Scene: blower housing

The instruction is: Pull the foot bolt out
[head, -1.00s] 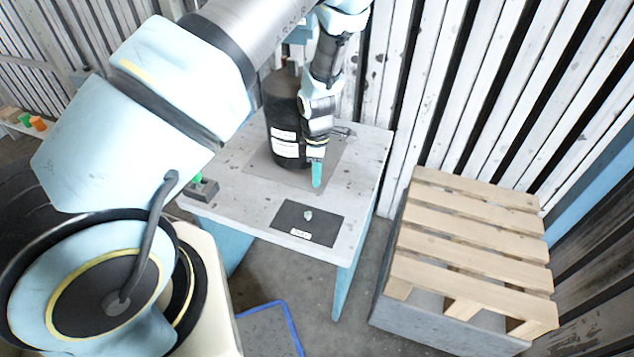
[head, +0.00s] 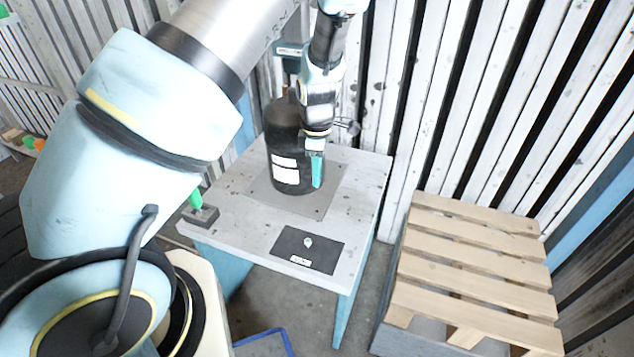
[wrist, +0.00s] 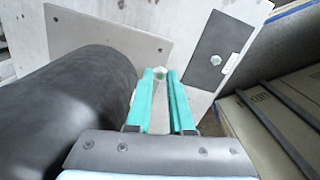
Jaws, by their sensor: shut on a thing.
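The blower housing (head: 284,135) is a black upright cylinder with white labels, on a grey plate (head: 322,206) on the table. My gripper (head: 317,186), with teal fingers, points down close to the right front side of the housing. In the wrist view the fingertips (wrist: 160,76) are closed on the pale hex head of the foot bolt (wrist: 160,71). The bolt's shank is hidden, and I cannot tell how deep it sits. Another pale hex bolt (head: 308,242) is on a dark labelled mat (head: 286,250) at the table's front; it also shows in the wrist view (wrist: 231,62).
The table (head: 240,232) has bare room around the mat. A small dark block with a green piece (head: 198,212) is at its left edge. A wooden pallet (head: 470,260) stands to the right, and a slatted wall (head: 440,90) rises behind.

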